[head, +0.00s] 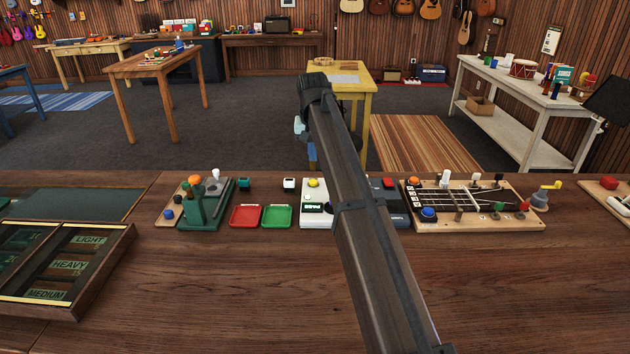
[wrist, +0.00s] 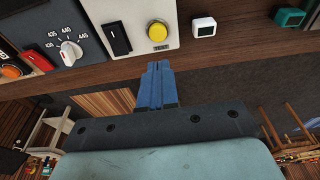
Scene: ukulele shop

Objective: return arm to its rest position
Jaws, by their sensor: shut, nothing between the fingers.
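My arm (head: 365,230) reaches from the bottom of the head view across the wooden counter to its far side and hides part of what is behind it. My gripper (wrist: 156,68) shows blue fingers pressed together and empty in the wrist view. They stand apart from the white tester (wrist: 150,25) with its yellow button. In the head view only a bit of my gripper (head: 311,153) shows beside the arm, near the counter's far edge.
A white tester (head: 313,205), red tray (head: 245,216), green tray (head: 277,216) and fretboard station (head: 470,222) stand along the counter's far side. A label case (head: 105,270) is at left. The front middle of the counter (head: 220,300) is bare.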

